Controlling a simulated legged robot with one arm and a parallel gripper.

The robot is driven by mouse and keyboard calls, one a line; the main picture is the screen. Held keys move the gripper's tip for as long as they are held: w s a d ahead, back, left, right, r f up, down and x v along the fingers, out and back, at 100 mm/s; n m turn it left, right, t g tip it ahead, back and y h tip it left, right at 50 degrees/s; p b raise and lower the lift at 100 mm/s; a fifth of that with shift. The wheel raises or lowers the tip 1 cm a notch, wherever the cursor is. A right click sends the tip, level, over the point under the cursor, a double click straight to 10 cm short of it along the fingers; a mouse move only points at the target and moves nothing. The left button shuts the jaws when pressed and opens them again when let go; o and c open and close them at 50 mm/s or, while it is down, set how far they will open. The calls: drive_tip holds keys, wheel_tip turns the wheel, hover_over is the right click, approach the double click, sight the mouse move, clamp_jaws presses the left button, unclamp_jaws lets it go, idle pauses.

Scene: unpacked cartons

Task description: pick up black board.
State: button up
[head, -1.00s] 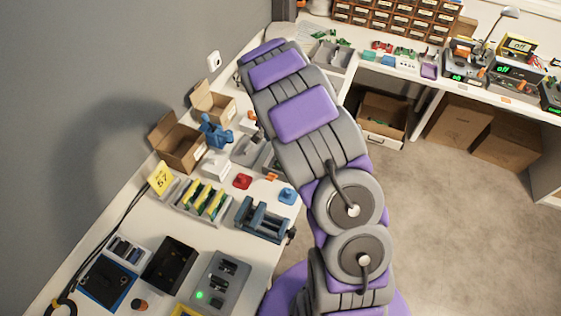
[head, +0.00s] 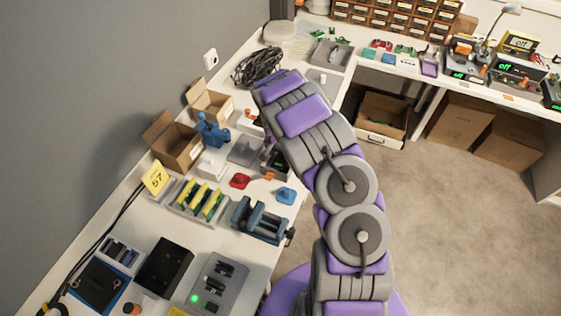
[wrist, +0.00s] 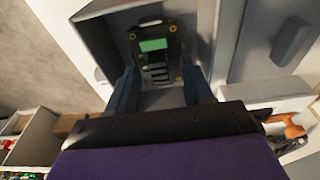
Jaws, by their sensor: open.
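The black board (wrist: 157,56) shows in the wrist view, with a green block, pale slots and gold-coloured corner holes. It lies inside a grey open tray (wrist: 97,45). My gripper (wrist: 159,78) is open, its two dark fingers either side of the board's near part in the picture. I cannot tell whether the fingers touch it. In the head view my arm covers the gripper, and I cannot make out the board there.
A blue vise (head: 262,220), a red piece (head: 240,181) and a blue piece (head: 285,196) sit on the bench nearby. A rack of boards (head: 197,200) stands left of the vise. Open cartons (head: 178,145) line the wall. A cable coil (head: 258,66) lies behind.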

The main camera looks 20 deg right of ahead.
drive_tip(key=shift+d+f, duration=0.15)
drive_tip(key=shift+f, duration=0.1)
drive_tip(key=shift+a, duration=0.2)
drive_tip(key=c, duration=0.6)
drive_tip(key=shift+d, duration=0.1)
clamp_jaws()
